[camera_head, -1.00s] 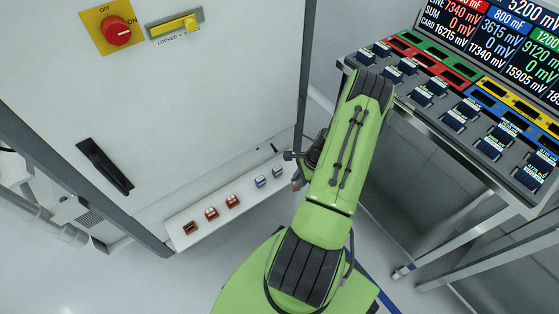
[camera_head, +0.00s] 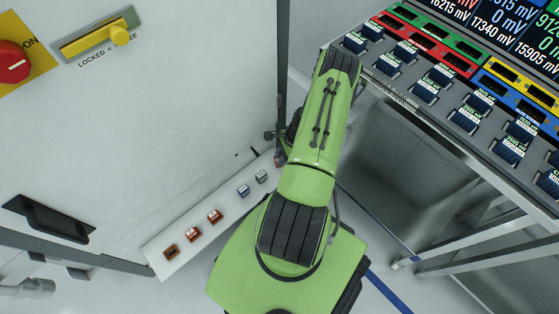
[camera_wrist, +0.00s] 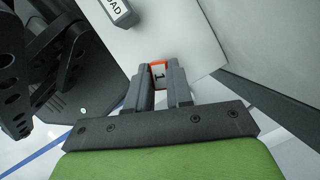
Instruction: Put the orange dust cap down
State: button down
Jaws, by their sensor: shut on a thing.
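The orange dust cap (camera_wrist: 160,67) is between the two fingertips of my gripper (camera_wrist: 161,77) in the wrist view. A small pale face with a dark mark shows inside its orange rim. My gripper is shut on it. Behind it is the white ledge (camera_wrist: 188,35); I cannot tell whether the cap touches it. In the head view the white ledge (camera_head: 225,219) runs along the foot of the cabinet.
Several small orange and blue-grey pieces stand in a row on the ledge, including an orange one (camera_head: 193,234) and a blue-grey one (camera_head: 243,190). A grey labelled block (camera_wrist: 120,12) is near the cap. The test rack (camera_head: 460,105) stands at right.

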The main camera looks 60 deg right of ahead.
jog(key=shift+f, duration=0.35)
jog(key=shift+f, duration=0.1)
jog(key=c, duration=1)
grip_release()
jog(key=p+v, duration=0.3)
jog(key=v, duration=0.4)
jog(key=shift+s+d+r, duration=0.1)
jog(key=shift+r, duration=0.25)
